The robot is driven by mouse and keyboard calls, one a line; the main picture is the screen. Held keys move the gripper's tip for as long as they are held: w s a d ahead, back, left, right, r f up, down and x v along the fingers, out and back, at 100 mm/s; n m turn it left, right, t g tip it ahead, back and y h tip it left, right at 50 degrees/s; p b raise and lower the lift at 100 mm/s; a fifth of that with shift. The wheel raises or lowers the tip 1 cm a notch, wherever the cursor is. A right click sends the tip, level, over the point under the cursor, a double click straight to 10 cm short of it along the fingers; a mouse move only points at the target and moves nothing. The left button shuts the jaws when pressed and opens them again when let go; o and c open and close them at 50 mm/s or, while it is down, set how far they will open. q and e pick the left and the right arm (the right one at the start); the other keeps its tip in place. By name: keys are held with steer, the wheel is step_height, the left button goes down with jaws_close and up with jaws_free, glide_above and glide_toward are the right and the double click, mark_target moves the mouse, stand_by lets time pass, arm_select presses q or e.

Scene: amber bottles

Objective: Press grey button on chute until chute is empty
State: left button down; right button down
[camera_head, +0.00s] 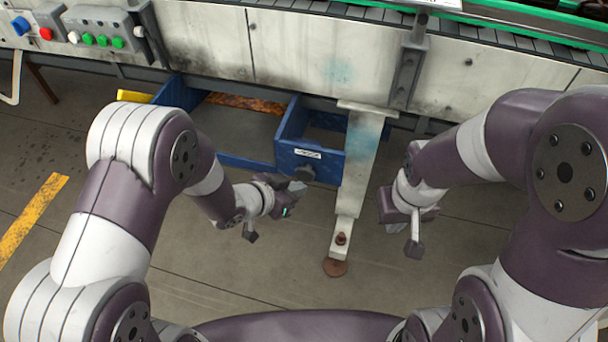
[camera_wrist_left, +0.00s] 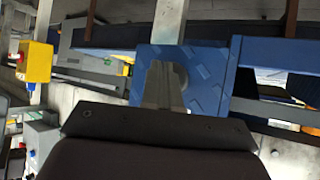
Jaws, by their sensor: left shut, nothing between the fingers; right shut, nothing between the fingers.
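The blue chute (camera_head: 282,130) hangs under the conveyor, with a small white label on its front. A dark grey round button (camera_head: 304,174) sits low on that front. In the left wrist view the button (camera_wrist_left: 181,77) shows partly behind my fingers, on a blue plate (camera_wrist_left: 205,65). My left gripper (camera_head: 297,187) is shut and empty, its fingertips close to the button; I cannot tell whether they touch it. My right gripper (camera_head: 428,213) is shut and empty, right of the support leg. I make out no bottles in the visible part of the chute.
A pale metal leg (camera_head: 355,185) stands between my two grippers, just right of the chute. Grey control boxes (camera_head: 97,27) with coloured buttons are at upper left. The conveyor (camera_head: 480,35) runs along the top. The floor below is clear.

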arm_select(q)
steer(key=shift+w, duration=0.15)
stand_by(0.7)
steer(key=shift+w+d, duration=0.15)
steer(key=shift+w, duration=0.15)
steer(key=shift+w+d, duration=0.25)
steer(key=shift+w, duration=0.6)
stand_by(0.8)
stand_by(0.4)
steer(key=shift+s+a+p, duration=0.2)
steer(key=shift+s+p, duration=0.05)
steer(key=shift+s, duration=0.4)
steer(key=shift+s+a+p, duration=0.2)
steer(key=shift+s, duration=0.4)
steer(key=shift+s+a+p, duration=0.15)
steer(key=shift+s+a, duration=0.1)
steer(key=shift+s, duration=0.55)
steer(key=shift+s+a+p, duration=0.15)
steer(key=shift+s+a, duration=0.15)
steer(key=shift+s, duration=0.5)
steer(key=shift+s+a+p, duration=0.15)
steer(key=shift+s+a, duration=0.1)
steer(key=shift+s, duration=0.55)
